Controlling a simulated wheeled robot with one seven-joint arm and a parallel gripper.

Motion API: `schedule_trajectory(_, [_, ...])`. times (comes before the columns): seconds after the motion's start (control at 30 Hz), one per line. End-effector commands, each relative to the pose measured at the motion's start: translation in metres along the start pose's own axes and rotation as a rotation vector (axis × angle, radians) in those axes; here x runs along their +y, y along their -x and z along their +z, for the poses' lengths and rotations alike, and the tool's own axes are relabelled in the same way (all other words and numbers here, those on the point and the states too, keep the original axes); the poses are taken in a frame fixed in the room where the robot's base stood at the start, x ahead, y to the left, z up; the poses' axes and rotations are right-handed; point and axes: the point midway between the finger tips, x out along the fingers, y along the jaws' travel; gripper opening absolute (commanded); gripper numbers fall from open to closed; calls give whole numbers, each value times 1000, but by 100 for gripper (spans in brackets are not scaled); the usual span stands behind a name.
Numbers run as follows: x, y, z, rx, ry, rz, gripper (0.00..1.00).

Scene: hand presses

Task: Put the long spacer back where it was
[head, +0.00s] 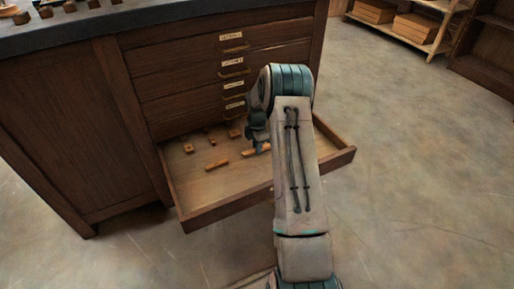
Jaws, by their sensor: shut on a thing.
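A long wooden spacer (250,152) shows low at my gripper (260,148), partly hidden by the fingers and arm. My gripper is shut on it, over the inside of the open bottom drawer (251,196). I cannot tell whether the spacer touches the drawer floor. Another wooden piece (217,165) lies to the left of it in the drawer. Smaller wooden pieces (188,147) lie farther back and left, and one more (234,133) lies near the back. My arm hides the right part of the drawer.
The dark wooden cabinet (65,140) has several shut drawers with labels and handles above the open one. Small items (45,11) stand on its dark top. Shelves with boxes (418,30) stand at the back right. The floor (430,170) to the right is clear.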

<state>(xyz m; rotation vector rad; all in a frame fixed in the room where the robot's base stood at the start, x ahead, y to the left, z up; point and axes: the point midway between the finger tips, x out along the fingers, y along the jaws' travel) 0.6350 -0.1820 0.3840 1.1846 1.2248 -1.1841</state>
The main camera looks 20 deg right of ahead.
Motion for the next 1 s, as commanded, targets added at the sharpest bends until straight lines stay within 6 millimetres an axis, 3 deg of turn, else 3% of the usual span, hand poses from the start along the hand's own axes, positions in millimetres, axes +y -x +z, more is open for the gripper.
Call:
schedule_trajectory(0.17, [0,-3,0,0,0,-1,0])
schedule_trajectory(0.2, [0,-3,0,0,0,0,18])
schedule_trajectory(0.27, [0,-3,0,0,0,0,35])
schedule_trajectory(0.3, [0,-3,0,0,0,0,37])
schedule_trajectory(0.67, [0,6,0,-1,0,1,37])
schedule_trajectory(1.0, [0,76,0,-1,1,3,37])
